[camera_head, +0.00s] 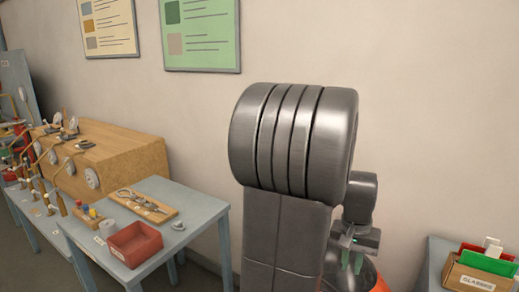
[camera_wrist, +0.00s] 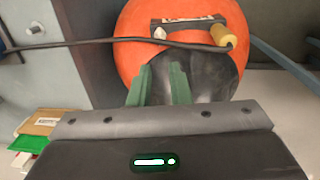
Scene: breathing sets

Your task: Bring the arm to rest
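My arm fills the middle of the head view as a large grey ribbed joint and a grey link. Beyond it, my gripper (camera_head: 352,262) points downward and is partly hidden by the link. In the wrist view, the two green fingers of my gripper (camera_wrist: 160,72) stand apart with a gap between them. Nothing is held in the gap. Behind the fingers is a round orange and black surface with a dark cable across it; I cannot tell whether the fingers touch it.
A grey table (camera_head: 200,205) at left carries a red tray (camera_head: 135,243) and a wooden board (camera_head: 143,199) with tools. A wooden block (camera_head: 125,160) with gauges stands behind. At right, another table (camera_head: 440,250) holds a box labelled GLASSES (camera_head: 470,280) and a green bin (camera_head: 488,260).

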